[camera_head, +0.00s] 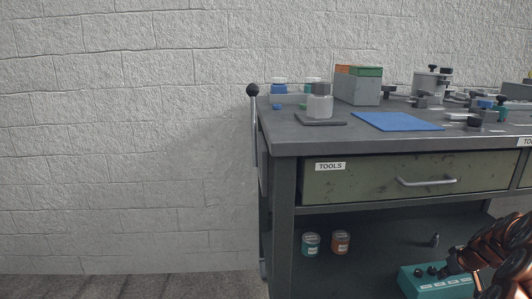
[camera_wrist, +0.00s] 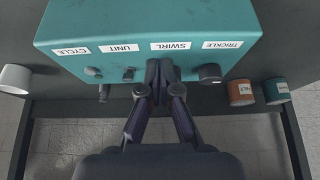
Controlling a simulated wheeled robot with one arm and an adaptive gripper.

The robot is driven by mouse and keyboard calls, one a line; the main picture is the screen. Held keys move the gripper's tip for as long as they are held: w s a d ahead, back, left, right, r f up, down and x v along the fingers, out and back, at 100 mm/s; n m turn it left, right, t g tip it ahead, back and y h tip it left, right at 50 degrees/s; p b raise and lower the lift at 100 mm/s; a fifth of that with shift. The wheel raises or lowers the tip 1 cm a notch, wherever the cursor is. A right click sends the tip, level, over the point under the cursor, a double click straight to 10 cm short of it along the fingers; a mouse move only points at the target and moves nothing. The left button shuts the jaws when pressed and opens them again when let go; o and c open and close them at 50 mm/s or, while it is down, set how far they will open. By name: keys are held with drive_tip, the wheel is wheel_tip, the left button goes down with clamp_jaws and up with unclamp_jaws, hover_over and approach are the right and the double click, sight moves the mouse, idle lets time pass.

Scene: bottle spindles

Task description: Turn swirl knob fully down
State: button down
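The teal box (camera_wrist: 110,35) fills the top of the wrist view. Its labels read CYCLE, UNIT, SWIRL and TRICKLE, upside down. My gripper (camera_wrist: 162,82) has its fingertips close together at the box face, directly by the SWIRL label (camera_wrist: 170,46). The fingers appear closed around the swirl knob, which they hide, so its setting cannot be read. The head view shows the teal box (camera_head: 437,286) on the bench's lower shelf, with my gripper (camera_head: 452,266) over its knobs from the right.
An orange can (camera_wrist: 241,92) and a teal can (camera_wrist: 277,91) stand at right. The drawer (camera_head: 380,182) is above the shelf.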

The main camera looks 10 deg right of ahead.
drive_tip(key=shift+s, duration=0.1)
idle(0.4)
drive_tip(key=shift+s, duration=0.2)
drive_tip(key=shift+r, duration=0.15)
drive_tip(key=shift+d+r+p, duration=0.1)
drive_tip(key=shift+r+p, duration=1.1)
drive_tip(key=shift+r, duration=1.7)
drive_tip(key=shift+s, duration=0.1)
